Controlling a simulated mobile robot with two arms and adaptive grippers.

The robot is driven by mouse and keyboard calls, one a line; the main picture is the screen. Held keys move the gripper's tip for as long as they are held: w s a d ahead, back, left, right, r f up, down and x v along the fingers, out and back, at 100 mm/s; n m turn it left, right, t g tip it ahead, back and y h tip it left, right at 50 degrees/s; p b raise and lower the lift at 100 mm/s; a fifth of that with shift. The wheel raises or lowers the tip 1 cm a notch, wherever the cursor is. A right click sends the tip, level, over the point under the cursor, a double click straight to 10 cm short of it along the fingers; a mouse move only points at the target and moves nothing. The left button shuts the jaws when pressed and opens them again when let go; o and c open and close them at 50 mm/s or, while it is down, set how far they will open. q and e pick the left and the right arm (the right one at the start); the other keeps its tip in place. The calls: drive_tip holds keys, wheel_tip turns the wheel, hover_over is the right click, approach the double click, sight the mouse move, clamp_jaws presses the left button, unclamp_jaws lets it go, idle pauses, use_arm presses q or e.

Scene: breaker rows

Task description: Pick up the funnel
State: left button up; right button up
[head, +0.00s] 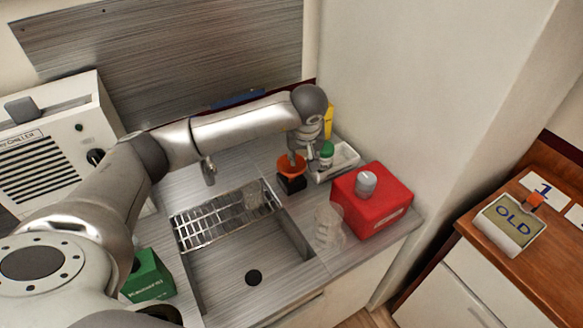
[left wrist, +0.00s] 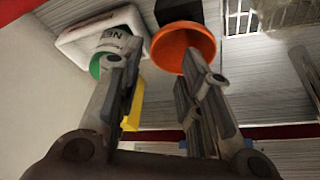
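Whether a finger touches the funnel cannot be told. My right gripper is not in view.
The white tray (head: 343,158) holds a green-capped bottle (head: 326,150) close to the gripper. A red box (head: 372,205) and a clear container (head: 328,224) stand nearer. The sink (head: 245,262) with a wire rack (head: 215,219) is in front. A wall rises behind.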

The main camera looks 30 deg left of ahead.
sight(303, 165)
use_arm(q)
drive_tip(key=p+x, duration=0.2)
drive_tip(key=x, duration=0.3)
drive_tip(key=shift+w+p, duration=0.2)
drive_tip(key=shift+p, duration=0.15)
drive_tip(key=shift+w+a+f, duration=0.1)
drive_tip(key=shift+f, duration=0.15)
drive_tip(key=shift+c, duration=0.3)
clamp_jaws()
